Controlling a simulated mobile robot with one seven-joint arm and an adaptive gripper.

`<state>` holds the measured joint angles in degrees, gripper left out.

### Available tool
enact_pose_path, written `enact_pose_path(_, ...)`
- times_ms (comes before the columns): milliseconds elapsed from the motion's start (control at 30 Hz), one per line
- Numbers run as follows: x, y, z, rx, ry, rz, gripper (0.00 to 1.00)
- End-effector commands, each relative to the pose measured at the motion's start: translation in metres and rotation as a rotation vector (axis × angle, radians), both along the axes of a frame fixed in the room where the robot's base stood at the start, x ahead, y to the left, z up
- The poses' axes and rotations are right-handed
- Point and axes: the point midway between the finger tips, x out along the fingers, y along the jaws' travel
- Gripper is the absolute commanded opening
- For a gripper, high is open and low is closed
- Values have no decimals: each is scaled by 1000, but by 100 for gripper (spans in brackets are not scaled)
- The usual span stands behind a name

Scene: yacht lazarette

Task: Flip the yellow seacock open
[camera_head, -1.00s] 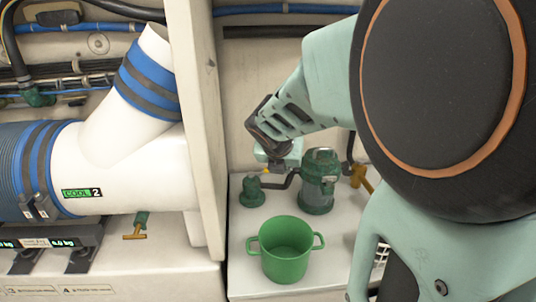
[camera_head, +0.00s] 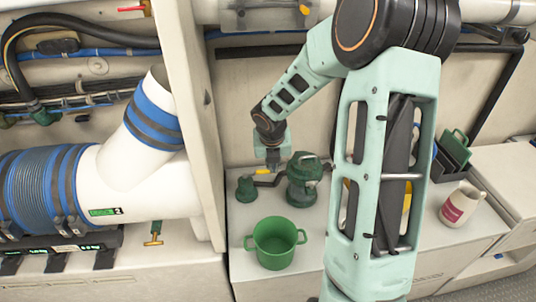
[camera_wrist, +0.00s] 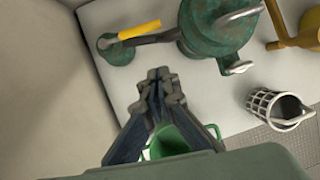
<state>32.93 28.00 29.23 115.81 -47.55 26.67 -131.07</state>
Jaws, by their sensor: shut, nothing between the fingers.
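A yellow handle sleeve (camera_head: 263,172) sits on a dark lever beside a green bell-shaped fitting (camera_head: 246,189) and a green strainer pot (camera_head: 303,183). In the wrist view the yellow handle (camera_wrist: 140,29) lies nearly level between the small green fitting (camera_wrist: 116,48) and the larger green pot (camera_wrist: 217,28). My gripper (camera_head: 273,168) points down close to the handle in the head view. In the wrist view my gripper's fingers (camera_wrist: 158,75) are together and empty, with a gap in the picture between their tips and the handle. I cannot tell its exact height.
A green two-handled pot (camera_head: 276,262) stands in front on the white bench. A brass-yellow fitting (camera_wrist: 300,32) and a white basket (camera_wrist: 280,108) lie to the right in the wrist view. A white partition (camera_head: 190,110) rises at left. A labelled jug (camera_head: 461,205) stands at right.

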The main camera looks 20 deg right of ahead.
Motion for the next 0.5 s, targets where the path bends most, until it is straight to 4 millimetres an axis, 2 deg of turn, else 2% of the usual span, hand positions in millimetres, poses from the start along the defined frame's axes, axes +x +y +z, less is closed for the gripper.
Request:
enact_pose_path(33,0,0,12,19,13,6,0)
enact_pose_path(267,2,4,12,66,37,34,0)
enact_pose_path(367,3,4,8,72,39,38,0)
enact_pose_path(500,6,4,-7,73,41,39,0)
